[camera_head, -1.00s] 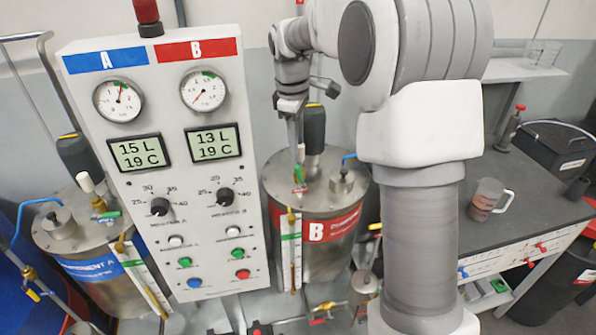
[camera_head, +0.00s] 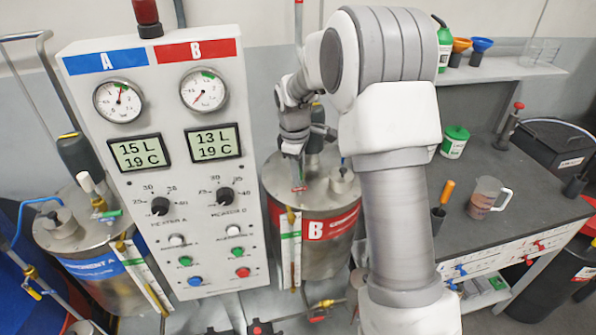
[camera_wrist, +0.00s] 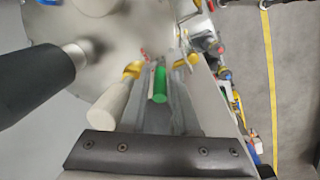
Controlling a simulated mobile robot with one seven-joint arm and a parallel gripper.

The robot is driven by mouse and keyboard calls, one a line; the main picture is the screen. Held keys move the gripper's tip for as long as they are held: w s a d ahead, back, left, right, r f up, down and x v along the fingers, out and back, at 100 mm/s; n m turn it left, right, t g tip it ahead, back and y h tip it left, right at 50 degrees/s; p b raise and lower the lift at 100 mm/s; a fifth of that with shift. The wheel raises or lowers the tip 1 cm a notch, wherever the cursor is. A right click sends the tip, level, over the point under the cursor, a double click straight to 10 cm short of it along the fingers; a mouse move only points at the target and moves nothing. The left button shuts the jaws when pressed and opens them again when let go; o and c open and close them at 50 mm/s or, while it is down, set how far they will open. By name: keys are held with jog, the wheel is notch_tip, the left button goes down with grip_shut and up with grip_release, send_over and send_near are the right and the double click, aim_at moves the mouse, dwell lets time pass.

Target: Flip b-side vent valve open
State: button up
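The B tank (camera_head: 335,225) is a steel vessel with a red B label, right of the control panel. In the wrist view, the b-side vent valve shows its green handle (camera_wrist: 160,82) beside a white cylinder (camera_wrist: 110,122) and a brass fitting (camera_wrist: 132,70). My gripper (camera_head: 298,178) points down over the tank lid, at the valve. Its dark base spans the bottom of the wrist view, and the grey fingers (camera_wrist: 168,108) reach up around or close beside the green handle. Contact and finger gap are unclear. In the head view my gripper hides the green handle.
The control panel (camera_head: 165,180) stands close on the left of my gripper. A black cylinder (camera_wrist: 35,90) rises from the lid beside the valve. Tank A (camera_head: 95,290) is at far left. A workbench (camera_head: 500,215) with a measuring jug (camera_head: 485,200) is at right.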

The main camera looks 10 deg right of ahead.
grip_shut()
jog(key=shift+d+r+y, duration=0.1)
jog(key=shift+d+y, duration=0.2)
jog(key=shift+y, duration=0.2)
jog(key=shift+d+y, duration=0.35)
jog(key=shift+y, duration=0.65)
jog(key=shift+o, duration=0.6)
grip_release()
